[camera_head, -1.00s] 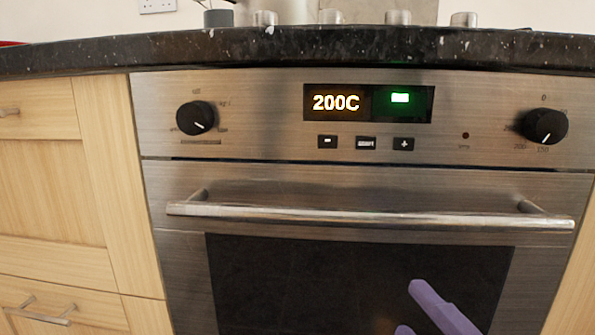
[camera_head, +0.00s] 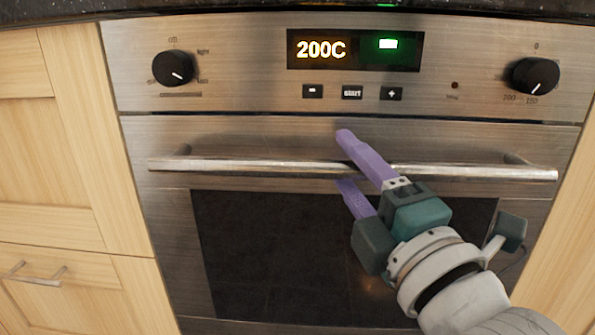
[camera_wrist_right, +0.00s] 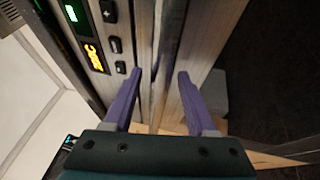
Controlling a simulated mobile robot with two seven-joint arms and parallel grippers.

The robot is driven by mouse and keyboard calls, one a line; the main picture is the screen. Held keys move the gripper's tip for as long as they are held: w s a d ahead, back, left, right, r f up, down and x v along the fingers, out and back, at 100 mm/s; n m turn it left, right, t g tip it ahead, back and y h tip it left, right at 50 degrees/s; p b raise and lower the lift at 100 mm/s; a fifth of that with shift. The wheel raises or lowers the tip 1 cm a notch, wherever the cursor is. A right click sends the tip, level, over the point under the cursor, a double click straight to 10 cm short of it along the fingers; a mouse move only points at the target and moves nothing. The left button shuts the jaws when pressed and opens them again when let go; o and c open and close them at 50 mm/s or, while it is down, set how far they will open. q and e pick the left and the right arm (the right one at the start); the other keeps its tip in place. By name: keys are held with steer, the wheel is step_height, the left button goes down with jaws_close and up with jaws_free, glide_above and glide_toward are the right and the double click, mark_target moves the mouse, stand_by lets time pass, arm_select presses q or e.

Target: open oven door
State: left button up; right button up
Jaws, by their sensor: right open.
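The oven door (camera_head: 300,262) is shut, with a dark glass window in a steel frame. Its long silver bar handle (camera_head: 250,166) runs across the top of the door. My right gripper (camera_head: 343,160) is open at the handle, right of its middle. In the head view one purple finger lies above the bar and the other below it. In the right wrist view the handle (camera_wrist_right: 166,50) runs between the two open fingers (camera_wrist_right: 158,75). I cannot tell whether either finger touches the bar. My left gripper is not in view.
The control panel (camera_head: 240,65) above the door has a lit 200C display (camera_head: 352,49), a left knob (camera_head: 174,68) and a right knob (camera_head: 534,76). Wooden cabinets (camera_head: 60,150) flank the oven. A dark worktop edge (camera_head: 200,8) runs above it.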

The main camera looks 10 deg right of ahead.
jaws_close()
stand_by(0.4)
stand_by(1.0)
